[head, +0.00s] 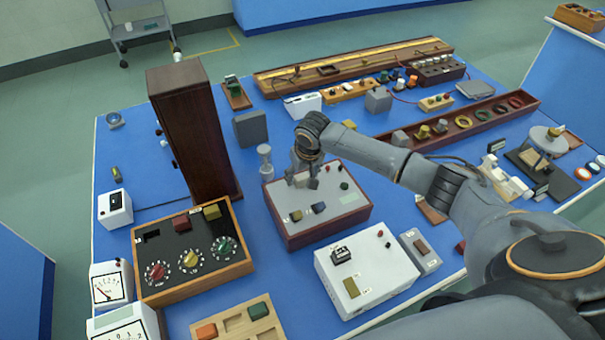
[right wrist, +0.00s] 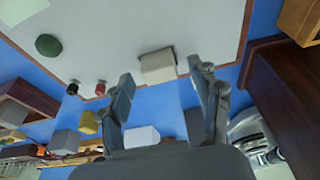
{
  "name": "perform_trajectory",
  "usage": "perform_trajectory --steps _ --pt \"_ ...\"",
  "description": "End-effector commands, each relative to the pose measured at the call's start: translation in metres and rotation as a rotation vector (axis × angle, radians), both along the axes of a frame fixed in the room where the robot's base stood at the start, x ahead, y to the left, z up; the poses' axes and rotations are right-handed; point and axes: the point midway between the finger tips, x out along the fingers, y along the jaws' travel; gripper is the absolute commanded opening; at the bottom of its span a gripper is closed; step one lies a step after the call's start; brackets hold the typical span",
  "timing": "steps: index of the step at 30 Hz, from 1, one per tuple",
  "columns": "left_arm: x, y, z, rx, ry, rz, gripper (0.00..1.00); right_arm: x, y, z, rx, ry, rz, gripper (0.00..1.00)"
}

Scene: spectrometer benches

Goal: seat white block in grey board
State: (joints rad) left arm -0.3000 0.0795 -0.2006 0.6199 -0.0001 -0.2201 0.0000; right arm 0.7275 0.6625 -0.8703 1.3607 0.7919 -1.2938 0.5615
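The grey board (head: 333,200) is the grey top of a dark red wooden box in the middle of the bench. It fills the top of the right wrist view (right wrist: 120,30). A white block (right wrist: 158,66) sits at the board's edge in the right wrist view; whether it is fully seated I cannot tell. In the head view my gripper hides it. My right gripper (head: 303,182) is low over the board's far left part. In the right wrist view its fingers (right wrist: 163,82) are apart, on either side of the block, with gaps visible. My left gripper is out of view.
The board also carries a yellow block (head: 296,216), a dark blue block (head: 318,208) and a dark green knob (head: 344,185). A tall dark wooden cabinet (head: 192,125) stands left. A white box (head: 365,275) is in front; a grey block (head: 250,129) is behind.

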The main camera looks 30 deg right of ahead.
Motion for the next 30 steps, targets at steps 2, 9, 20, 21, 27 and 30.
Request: perform_trajectory --steps 2,9,20,21,27,30 --pt "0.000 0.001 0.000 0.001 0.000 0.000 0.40 0.000 0.000 0.000 0.000 0.000 0.000 0.63" --pt "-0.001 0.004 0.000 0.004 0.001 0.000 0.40 -0.002 0.001 0.009 0.002 -0.002 0.001 0.63" --pt "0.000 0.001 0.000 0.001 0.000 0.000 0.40 -0.021 0.002 0.079 0.000 -0.003 0.002 0.63" --pt "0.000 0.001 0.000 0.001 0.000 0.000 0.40 -0.023 0.001 0.085 0.000 -0.003 0.001 0.63" --pt "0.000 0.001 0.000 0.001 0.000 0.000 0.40 -0.030 0.002 0.110 0.001 0.000 0.001 0.63" --pt "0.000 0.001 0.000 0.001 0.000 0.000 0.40 -0.031 0.002 0.115 0.000 -0.001 0.001 0.63"
